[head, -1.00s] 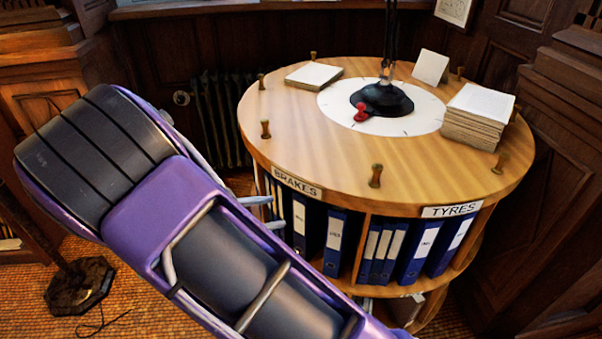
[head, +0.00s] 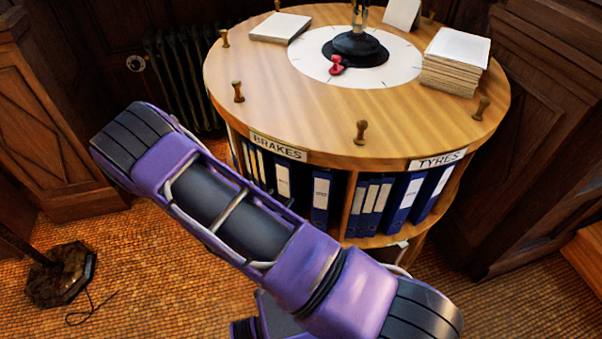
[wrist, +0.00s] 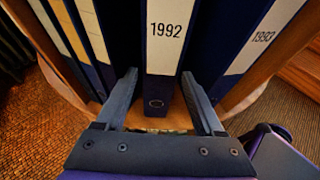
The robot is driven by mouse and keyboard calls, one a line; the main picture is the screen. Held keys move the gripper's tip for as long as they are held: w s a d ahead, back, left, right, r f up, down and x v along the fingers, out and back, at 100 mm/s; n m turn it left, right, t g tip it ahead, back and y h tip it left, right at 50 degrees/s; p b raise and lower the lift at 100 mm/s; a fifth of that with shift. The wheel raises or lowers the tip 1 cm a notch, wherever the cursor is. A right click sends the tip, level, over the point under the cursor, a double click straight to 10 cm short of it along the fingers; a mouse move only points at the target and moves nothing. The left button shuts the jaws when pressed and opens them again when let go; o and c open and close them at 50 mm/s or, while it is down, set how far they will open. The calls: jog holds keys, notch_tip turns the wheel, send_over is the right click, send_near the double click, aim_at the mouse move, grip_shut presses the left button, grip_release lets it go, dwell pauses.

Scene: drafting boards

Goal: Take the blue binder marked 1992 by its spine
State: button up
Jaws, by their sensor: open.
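The blue binder marked 1992 (wrist: 160,70) stands upright in the wrist view, with a white label on its spine and a finger hole near the bottom. My gripper (wrist: 159,76) is open. Its two fingers reach up on either side of the lower spine, one left and one right, with the binder not visibly squeezed. How deep the fingertips reach beside it is hard to tell. In the head view my arm hides the gripper, and the binder labels there are too small to read.
A blue binder marked 1993 (wrist: 255,50) leans to the right, and several binders with pale labels stand left. The round wooden stand (head: 290,105) carries a BRAKES sign (head: 279,147), a TYRES sign (head: 437,160), pegs, a paper stack (head: 455,62) and a lamp base (head: 355,50).

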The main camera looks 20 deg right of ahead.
jog(key=shift+x, duration=0.85)
jog(key=shift+f+x, duration=0.15)
jog(key=shift+x, duration=1.2)
jog(key=shift+f+x, duration=0.15)
jog(key=shift+x, duration=1.15)
jog(key=shift+s, duration=0.1)
grip_shut()
jog(key=shift+r, duration=0.1)
